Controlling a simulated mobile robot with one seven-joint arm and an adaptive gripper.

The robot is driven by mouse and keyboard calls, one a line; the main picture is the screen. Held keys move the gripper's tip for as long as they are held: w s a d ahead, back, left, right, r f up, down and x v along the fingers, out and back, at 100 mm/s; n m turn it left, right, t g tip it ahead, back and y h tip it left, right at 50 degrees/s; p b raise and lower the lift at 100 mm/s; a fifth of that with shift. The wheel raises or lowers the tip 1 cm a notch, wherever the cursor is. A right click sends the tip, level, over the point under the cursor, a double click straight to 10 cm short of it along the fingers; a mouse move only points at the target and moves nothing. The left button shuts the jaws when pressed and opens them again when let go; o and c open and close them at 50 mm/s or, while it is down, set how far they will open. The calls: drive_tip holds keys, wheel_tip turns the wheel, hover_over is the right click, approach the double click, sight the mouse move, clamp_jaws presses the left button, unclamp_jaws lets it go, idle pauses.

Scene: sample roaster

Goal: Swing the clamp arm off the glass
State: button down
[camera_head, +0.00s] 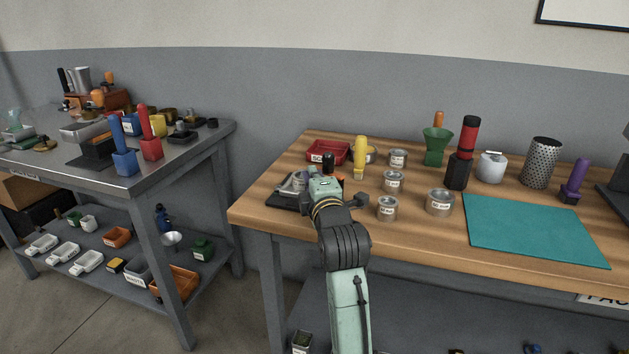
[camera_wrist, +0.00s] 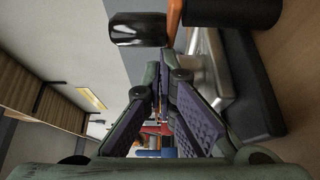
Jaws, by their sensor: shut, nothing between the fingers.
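The clamp fixture, on a dark base (camera_head: 287,203), sits at the front left of the wooden bench, partly hidden by my gripper (camera_head: 322,180). A silvery part (camera_head: 292,184) is on the base, and a black upright knob (camera_head: 328,161) stands just behind my gripper. In the wrist view my gripper (camera_wrist: 163,98) is shut and empty. A dark base (camera_wrist: 258,85) with a silvery metal part (camera_wrist: 212,72) lies at the right. An orange bar (camera_wrist: 175,18) with a black cylinder (camera_wrist: 232,12) and a glossy black piece (camera_wrist: 138,29) are above the fingertips. I cannot make out the glass clearly.
Close behind are a red tray (camera_head: 327,151) and a yellow tool (camera_head: 360,157). Several tins, including a front one (camera_head: 387,208), stand to the right. A teal mat (camera_head: 535,231) has clear room. A metal side table (camera_head: 170,172) stands left, across a gap.

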drive_tip(key=shift+w, duration=0.4)
drive_tip(key=shift+w+b, duration=0.15)
drive_tip(key=shift+b, duration=0.15)
drive_tip(key=shift+a, duration=0.15)
